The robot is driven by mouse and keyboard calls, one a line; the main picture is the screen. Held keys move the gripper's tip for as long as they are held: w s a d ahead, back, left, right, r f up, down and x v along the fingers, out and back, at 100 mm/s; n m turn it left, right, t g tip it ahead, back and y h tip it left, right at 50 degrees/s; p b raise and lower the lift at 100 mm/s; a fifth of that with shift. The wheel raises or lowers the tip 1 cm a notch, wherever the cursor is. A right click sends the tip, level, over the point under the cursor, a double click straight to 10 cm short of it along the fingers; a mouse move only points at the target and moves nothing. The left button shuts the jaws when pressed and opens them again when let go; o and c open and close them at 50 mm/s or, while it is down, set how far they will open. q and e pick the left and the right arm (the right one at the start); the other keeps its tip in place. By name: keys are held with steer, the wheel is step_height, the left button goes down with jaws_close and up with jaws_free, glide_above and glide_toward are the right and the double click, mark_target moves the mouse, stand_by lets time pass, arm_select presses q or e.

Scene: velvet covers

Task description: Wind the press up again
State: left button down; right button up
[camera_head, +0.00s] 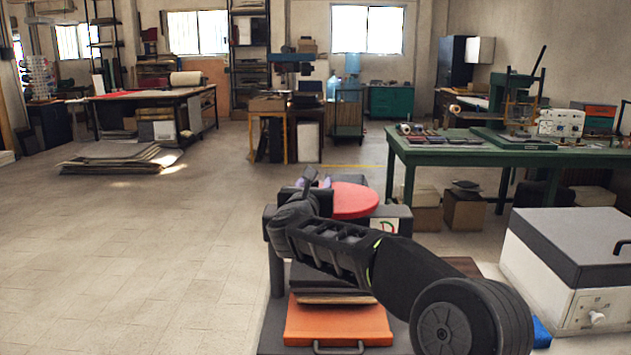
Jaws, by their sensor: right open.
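The press stands low in the middle, with a dark grey frame (398,217) and a round red wheel (355,200) lying flat on top. My right arm comes in from the lower right and crosses in front of the press, hiding part of the wheel and the frame. My right gripper (311,180) is open at the left edge of the red wheel. A small purple bit shows by its fingers; I cannot tell whether they touch the wheel. Under the press top are layered boards (330,297) and an orange board (338,324) with a metal handle at its front.
A white box with a grey lid (580,240) stands close on the right. A green table (440,157) with tools and a second machine is behind it. Flat sheets (120,158) lie on the floor at the far left. The floor at left is clear.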

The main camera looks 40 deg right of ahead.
steer(key=shift+w+d, duration=0.25)
steer(key=shift+d, duration=0.05)
steer(key=shift+c, duration=0.4)
jaws_close()
stand_by(0.9)
